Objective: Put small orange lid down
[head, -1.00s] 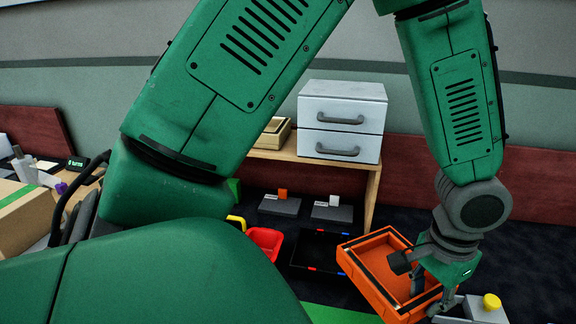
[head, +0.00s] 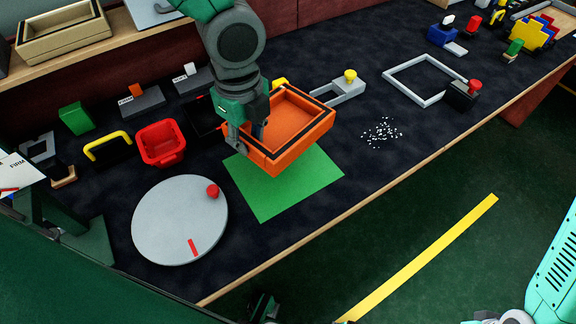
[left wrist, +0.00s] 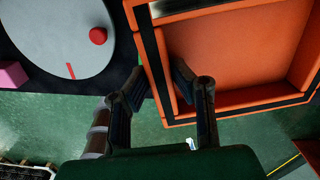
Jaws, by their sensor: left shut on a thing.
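The small orange lid (head: 290,118) is a shallow orange tray shape with a black band on its rim. My left gripper (head: 250,132) is shut on its left wall. The lid's open side faces up toward the head, and it looks slightly tilted. It overlaps the far part of a green mat (head: 270,200) in the head view; whether it touches the mat I cannot tell. In the left wrist view, the fingers (left wrist: 181,82) pinch the wall of the lid (left wrist: 235,55).
A grey disc (head: 165,225) with a red knob lies left of the mat. A red bin (head: 160,143) stands behind it. A grey bracket with a yellow knob (head: 350,76) and white bits (head: 381,132) are to the right. The table's front edge (head: 330,232) runs near the mat.

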